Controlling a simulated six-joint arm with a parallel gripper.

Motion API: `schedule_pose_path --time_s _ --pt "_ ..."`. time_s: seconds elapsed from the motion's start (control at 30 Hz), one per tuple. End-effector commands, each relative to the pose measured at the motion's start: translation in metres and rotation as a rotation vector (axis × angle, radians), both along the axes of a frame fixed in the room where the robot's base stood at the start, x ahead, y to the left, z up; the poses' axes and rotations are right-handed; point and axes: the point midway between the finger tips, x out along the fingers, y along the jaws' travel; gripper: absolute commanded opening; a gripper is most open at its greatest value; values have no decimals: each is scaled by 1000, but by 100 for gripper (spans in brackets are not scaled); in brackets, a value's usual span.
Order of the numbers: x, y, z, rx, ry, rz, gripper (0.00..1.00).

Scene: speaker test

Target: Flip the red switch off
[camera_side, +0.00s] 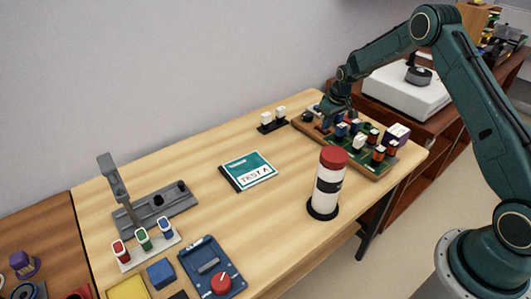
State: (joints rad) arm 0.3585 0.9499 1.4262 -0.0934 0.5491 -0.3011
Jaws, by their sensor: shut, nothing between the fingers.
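A red switch (121,251) stands at the left end of a white base (150,254), beside a green switch (143,239) and a blue switch (165,228), at the left of the table. Its on or off position is too small to tell. My gripper (326,122) is shut and empty, pointing down at the far left part of a green circuit board (368,159) at the right. It is far from the red switch. Whether its fingertips touch the board's parts cannot be told.
A grey stand (167,211) with an upright arm rises right behind the switches. A blue box with a red knob (221,283) and a blue block (161,273) lie in front. A TEST A booklet (249,170) and a red-topped cylinder (328,190) stand mid-table. Bare wood lies between.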

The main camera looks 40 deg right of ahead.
Motion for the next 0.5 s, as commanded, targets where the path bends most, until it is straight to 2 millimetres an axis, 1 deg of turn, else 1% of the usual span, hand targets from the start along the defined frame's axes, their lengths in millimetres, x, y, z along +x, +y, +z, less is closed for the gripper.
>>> schedule_pose_path --time_s 0.2,0.5 --pt "6 0 2 0 -1 0 0" --pt "7 0 3 0 0 0 0"
